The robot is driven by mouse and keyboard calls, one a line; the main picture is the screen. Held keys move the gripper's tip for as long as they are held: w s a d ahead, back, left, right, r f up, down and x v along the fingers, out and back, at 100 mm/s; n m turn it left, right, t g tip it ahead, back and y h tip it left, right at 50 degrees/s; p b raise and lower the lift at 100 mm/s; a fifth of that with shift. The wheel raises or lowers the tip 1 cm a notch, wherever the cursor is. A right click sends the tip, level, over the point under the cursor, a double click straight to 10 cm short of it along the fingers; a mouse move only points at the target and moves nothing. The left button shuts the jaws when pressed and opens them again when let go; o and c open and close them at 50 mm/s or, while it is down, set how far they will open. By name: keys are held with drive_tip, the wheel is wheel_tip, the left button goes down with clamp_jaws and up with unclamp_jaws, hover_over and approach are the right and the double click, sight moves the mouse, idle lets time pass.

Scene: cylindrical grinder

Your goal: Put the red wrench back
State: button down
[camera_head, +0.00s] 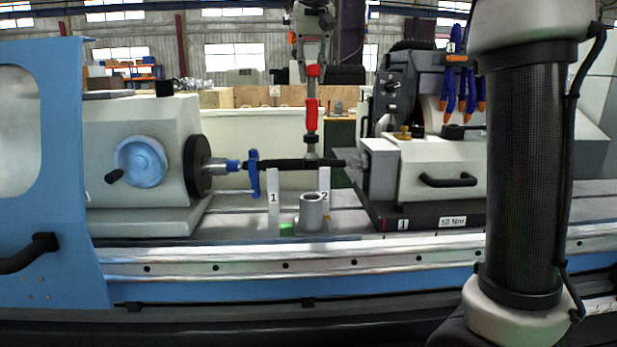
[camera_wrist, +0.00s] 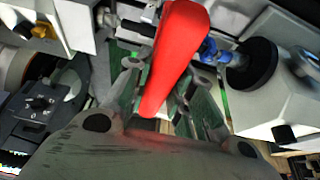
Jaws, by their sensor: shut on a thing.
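The red wrench (camera_head: 311,114) hangs upright in the head view, its grey lower end just at the black horizontal shaft of the grinder. I cannot tell whether it touches the shaft. My gripper (camera_head: 312,86) is shut around the upper part of the wrench's red handle. In the wrist view the red handle (camera_wrist: 176,52) runs up from between my fingers, which are partly hidden. A short grey cylindrical holder (camera_head: 312,212) stands on the machine table, below the wrench and apart from it.
The black shaft (camera_head: 285,164) with a blue clamp (camera_head: 254,173) spans between the left headstock (camera_head: 145,150) and the right tailstock (camera_head: 430,165). White plates marked 1 (camera_head: 273,197) and 2 (camera_head: 325,184) stand by the holder. A blue door (camera_head: 45,190) stands at left.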

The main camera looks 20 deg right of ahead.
sight(311, 135)
wheel_tip(311, 135, down, 16)
drive_tip(key=shift+f, duration=0.25)
idle(0.3)
drive_tip(key=c, duration=1.2)
unclamp_jaws()
drive_tip(key=shift+f, duration=0.15)
drive_tip(key=shift+c, duration=0.2)
drive_tip(key=v, duration=1.2)
drive_tip(key=s+d+f+n, duration=0.1)
drive_tip(key=s+d+f, duration=0.3)
drive_tip(key=s+d, duration=0.25)
drive_tip(key=s+d+f, duration=0.4)
drive_tip(key=s+d, duration=0.1)
drive_tip(key=s, duration=0.3)
drive_tip(key=s+d+f+n, duration=0.1)
drive_tip(key=s+d+f, duration=0.3)
drive_tip(key=s+f, duration=0.7)
drive_tip(key=shift+s+d+y, duration=0.15)
drive_tip(key=shift+s+y, duration=0.25)
drive_tip(key=shift+s, duration=0.05)
